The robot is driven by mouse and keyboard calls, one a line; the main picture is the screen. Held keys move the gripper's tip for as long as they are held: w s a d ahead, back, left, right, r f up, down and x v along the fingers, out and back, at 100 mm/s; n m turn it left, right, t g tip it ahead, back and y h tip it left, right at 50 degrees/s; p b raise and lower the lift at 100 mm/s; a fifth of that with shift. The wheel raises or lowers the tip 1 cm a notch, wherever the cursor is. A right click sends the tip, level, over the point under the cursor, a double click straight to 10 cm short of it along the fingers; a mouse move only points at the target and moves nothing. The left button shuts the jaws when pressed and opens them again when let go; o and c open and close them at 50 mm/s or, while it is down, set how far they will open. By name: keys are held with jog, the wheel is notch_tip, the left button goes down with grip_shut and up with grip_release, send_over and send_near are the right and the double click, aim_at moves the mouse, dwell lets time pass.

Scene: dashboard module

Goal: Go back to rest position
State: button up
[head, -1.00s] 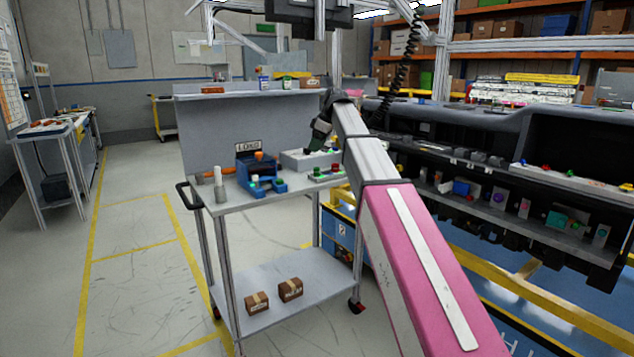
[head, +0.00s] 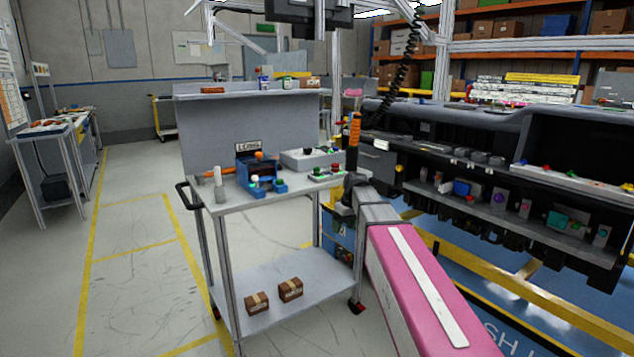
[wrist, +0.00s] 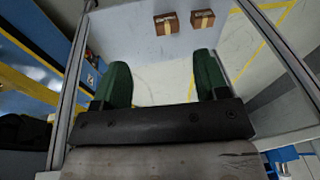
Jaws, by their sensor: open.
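My gripper (wrist: 161,75) shows in the wrist view with its two green fingers wide apart and nothing between them. It points down past the cart's edge toward the lower shelf (wrist: 150,55). In the head view, my pink arm reaches in from the lower right, and its dark wrist end is at the cart's right side; the fingers cannot be made out there. The cart's top (head: 228,204) holds a blue device (head: 258,172), a grey box with a dark knob (head: 309,160) and a small button panel (head: 326,174).
Two brown boxes (head: 257,302) (head: 290,289) lie on the cart's lower shelf. An orange-handled tool (head: 354,131) hangs from a coiled cord beside the cart. The dark dashboard module (head: 500,150) stands at right. Open floor (head: 140,270) lies left of the cart.

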jog(key=s+d+f+m+h, duration=0.1)
jog(key=s+d+f+m, duration=0.2)
jog(key=s+f, duration=0.7)
jog(key=s+d+f+m+h, duration=0.1)
jog(key=s+d+f+m, duration=0.3)
jog(key=s+f, duration=0.6)
jog(key=shift+s+d+m+g, duration=0.3)
jog(key=shift+s+d+g, duration=0.1)
jog(key=shift+s+d, duration=0.7)
